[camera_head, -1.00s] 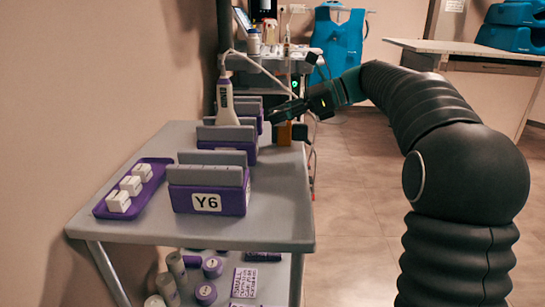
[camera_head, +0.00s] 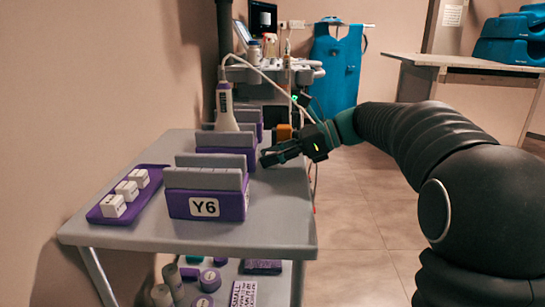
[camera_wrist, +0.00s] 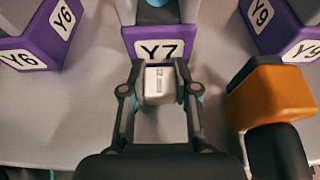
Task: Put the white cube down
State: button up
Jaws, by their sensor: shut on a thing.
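In the wrist view, my gripper (camera_wrist: 160,82) is shut on the white cube (camera_wrist: 160,80), with one finger on each side of it. The cube is in front of the purple holder labelled Y7 (camera_wrist: 160,42); I cannot tell whether it touches the table. In the head view, my gripper (camera_head: 268,158) is low over the right side of the grey table (camera_head: 270,215), beside the middle purple holder. The held cube cannot be made out there.
The Y6 holder (camera_head: 205,204) stands nearer, and a Y9 holder (camera_wrist: 285,22) is right in the wrist view. An orange block (camera_wrist: 275,95) is close to the gripper's right. A purple tray (camera_head: 97,217) with three white cubes lies at the table's left. The table's front right is clear.

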jog(key=o, duration=0.9)
jog(key=shift+f, duration=0.15)
jog(key=shift+o, duration=0.2)
jog(key=shift+d+r, duration=0.15)
jog(key=shift+r, duration=0.1)
jog(key=p+v, duration=0.2)
jog(key=v, duration=0.9)
jog(key=shift+d, duration=0.4)
